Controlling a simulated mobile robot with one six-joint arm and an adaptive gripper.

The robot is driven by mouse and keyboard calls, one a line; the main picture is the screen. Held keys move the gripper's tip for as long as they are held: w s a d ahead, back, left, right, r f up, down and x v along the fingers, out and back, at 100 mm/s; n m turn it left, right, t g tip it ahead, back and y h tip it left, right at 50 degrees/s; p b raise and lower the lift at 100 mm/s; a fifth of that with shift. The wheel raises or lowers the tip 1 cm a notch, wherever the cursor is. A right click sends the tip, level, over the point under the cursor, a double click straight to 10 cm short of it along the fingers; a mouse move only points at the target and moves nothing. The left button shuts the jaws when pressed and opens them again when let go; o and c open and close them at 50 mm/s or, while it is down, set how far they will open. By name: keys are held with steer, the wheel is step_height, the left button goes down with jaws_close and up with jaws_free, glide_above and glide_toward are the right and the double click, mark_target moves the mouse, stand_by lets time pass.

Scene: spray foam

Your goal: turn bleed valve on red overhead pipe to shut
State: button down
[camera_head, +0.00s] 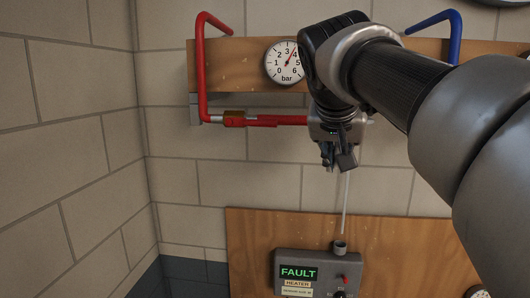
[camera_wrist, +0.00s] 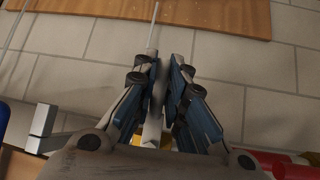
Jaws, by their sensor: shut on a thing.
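The red pipe (camera_head: 203,70) comes down the wall at left in the head view and runs right to behind my gripper. It also shows at the lower right of the wrist view (camera_wrist: 270,162). My gripper (camera_head: 340,158) points down at the pipe's right end. In the wrist view its fingers (camera_wrist: 160,88) are closed on a narrow grey piece (camera_wrist: 157,95), seemingly part of the bleed valve. A bit of brass (camera_wrist: 166,140) shows behind it. The fingers hide most of the valve, so its handle angle cannot be told. A thin pale tube (camera_head: 345,205) hangs below.
A brass valve (camera_head: 234,118) with a red lever (camera_head: 262,122) along the pipe sits left of my gripper. A gauge (camera_head: 285,63) is above. A blue pipe (camera_head: 455,35) is at right.

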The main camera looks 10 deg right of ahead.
steer(key=shift+a, duration=0.1)
stand_by(0.4)
steer(key=c, duration=1.6)
jaws_free()
steer(key=shift+c, duration=0.2)
steer(key=v, duration=1.2)
steer(key=s+a+f+n+g+y+b, duration=0.1)
steer(key=s+f+b, duration=0.5)
steer(key=f, duration=1.4)
steer(key=s+a+f+n+g+y+b, duration=0.1)
steer(key=s+f+b, duration=0.6)
steer(key=f, duration=1.3)
steer(key=s+a+f+n+g+y+b, duration=0.1)
steer(key=s+f+b, duration=0.5)
steer(key=f, duration=1.4)
steer(key=n+y+b, duration=0.1)
steer(key=n+b, duration=0.1)
steer(key=b, duration=0.1)
steer(key=shift+s+a, duration=0.25)
steer(key=shift+s, duration=0.1)
